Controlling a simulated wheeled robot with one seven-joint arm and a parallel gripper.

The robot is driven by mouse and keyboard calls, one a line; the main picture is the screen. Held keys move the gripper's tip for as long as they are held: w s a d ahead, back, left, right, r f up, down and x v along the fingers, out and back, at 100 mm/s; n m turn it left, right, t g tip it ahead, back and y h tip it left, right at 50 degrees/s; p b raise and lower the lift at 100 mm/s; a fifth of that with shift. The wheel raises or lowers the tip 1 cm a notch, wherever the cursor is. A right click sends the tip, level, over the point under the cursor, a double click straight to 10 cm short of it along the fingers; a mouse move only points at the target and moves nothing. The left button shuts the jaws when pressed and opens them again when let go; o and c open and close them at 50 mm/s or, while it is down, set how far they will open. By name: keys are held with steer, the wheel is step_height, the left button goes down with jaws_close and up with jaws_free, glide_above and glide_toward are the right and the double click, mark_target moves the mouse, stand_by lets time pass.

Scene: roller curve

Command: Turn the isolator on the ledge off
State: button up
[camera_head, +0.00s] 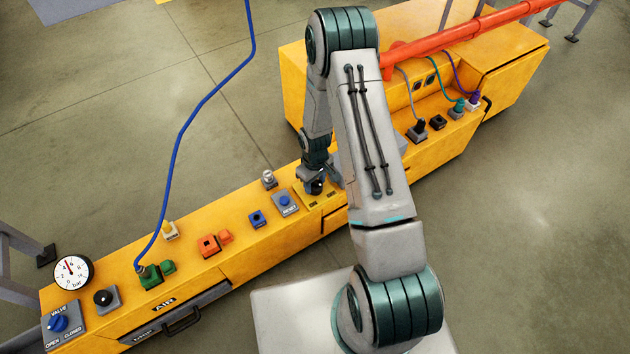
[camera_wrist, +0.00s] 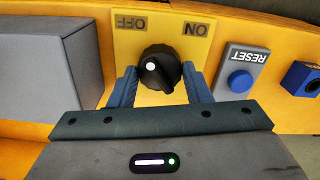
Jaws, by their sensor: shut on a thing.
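The isolator is a round black knob (camera_wrist: 159,70) with a white dot, on a yellow plate (camera_wrist: 203,52) marked OFF at left and ON at right, upside down in the wrist view. The dot sits just left of the knob's centre; I cannot tell exactly which mark the knob points to. My gripper (camera_wrist: 159,72) is shut on the knob, one blue-grey finger on each side. In the head view my gripper (camera_head: 314,187) stands over the knob on the yellow ledge, and the arm partly hides this spot.
A grey RESET box with a blue button (camera_wrist: 240,81) is beside the plate, with a blue socket (camera_wrist: 303,78) beyond. A large grey box (camera_wrist: 50,60) stands at the left in the wrist view. A red pipe (camera_head: 450,36) and a blue hose (camera_head: 185,120) rise near the ledge.

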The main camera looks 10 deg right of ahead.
mark_target(315, 183)
steer(key=shift+d+n, duration=0.1)
steer(key=shift+n, duration=0.7)
steer(key=shift+s, duration=0.1)
steer(key=o, duration=1)
steer(key=shift+r, duration=0.25)
step_height(315, 183, up, 13)
steer(key=p, duration=0.4)
steer(key=shift+r, duration=0.15)
